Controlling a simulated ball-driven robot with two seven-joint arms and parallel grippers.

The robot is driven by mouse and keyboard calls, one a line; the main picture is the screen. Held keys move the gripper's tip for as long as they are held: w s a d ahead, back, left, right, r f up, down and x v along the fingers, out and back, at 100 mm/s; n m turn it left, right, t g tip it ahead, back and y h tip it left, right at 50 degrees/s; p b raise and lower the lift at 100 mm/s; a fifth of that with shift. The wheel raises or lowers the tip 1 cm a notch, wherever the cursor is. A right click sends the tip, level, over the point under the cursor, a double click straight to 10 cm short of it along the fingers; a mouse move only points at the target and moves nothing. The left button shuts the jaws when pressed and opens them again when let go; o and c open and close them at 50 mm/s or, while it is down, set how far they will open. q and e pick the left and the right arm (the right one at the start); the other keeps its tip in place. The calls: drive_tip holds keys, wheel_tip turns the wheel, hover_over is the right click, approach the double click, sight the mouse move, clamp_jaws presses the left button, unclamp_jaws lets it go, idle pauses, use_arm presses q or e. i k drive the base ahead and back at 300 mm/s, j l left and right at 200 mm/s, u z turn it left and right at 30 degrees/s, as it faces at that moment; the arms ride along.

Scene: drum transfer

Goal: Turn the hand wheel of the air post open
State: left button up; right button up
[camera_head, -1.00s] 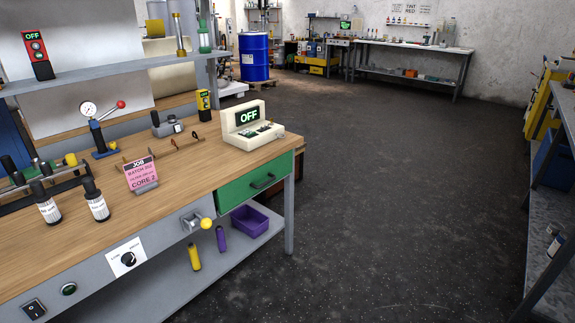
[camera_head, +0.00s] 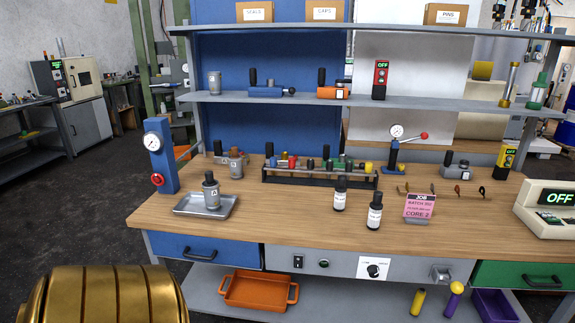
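The air post (camera_head: 164,168) is an upright blue post at the left end of the wooden workbench. It has a round white gauge (camera_head: 153,141) near its top. The red hand wheel (camera_head: 157,180) sits low on the post's left front side, below the gauge. Whether it stands open or closed I cannot tell. Neither of my grippers is in view, so nothing of mine is seen touching the wheel.
A metal tray (camera_head: 206,204) with a bottle (camera_head: 211,190) stands right of the post. A blue drawer (camera_head: 208,250) is below. A gold ribbed rounded body fills the lower left. Floor at left is clear.

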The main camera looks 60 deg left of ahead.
sight(159, 177)
drive_tip(key=u, duration=2.7)
drive_tip(key=i+j+u, duration=0.15)
drive_tip(key=i+u, duration=0.15)
drive_tip(key=i, duration=0.2)
drive_tip(key=i+u, duration=0.35)
drive_tip(key=i, duration=0.2)
drive_tip(key=i+j+u, duration=0.1)
drive_tip(key=i+u, duration=0.35)
drive_tip(key=i, duration=0.25)
drive_tip(key=i+l+u, duration=0.1)
drive_tip(key=i+u, duration=0.35)
drive_tip(key=i, duration=0.25)
drive_tip(key=i+z, duration=0.25)
drive_tip(key=i, duration=0.2)
drive_tip(key=i+j+z, duration=0.3)
drive_tip(key=i, duration=0.15)
drive_tip(key=i+z, duration=0.15)
drive_tip(key=z, duration=0.25)
drive_tip(key=i+z, duration=0.15)
drive_tip(key=z, duration=0.25)
drive_tip(key=i+z, duration=0.15)
drive_tip(key=z, duration=0.3)
drive_tip(key=i+j+z, duration=0.1)
drive_tip(key=z, duration=0.3)
drive_tip(key=j, duration=0.1)
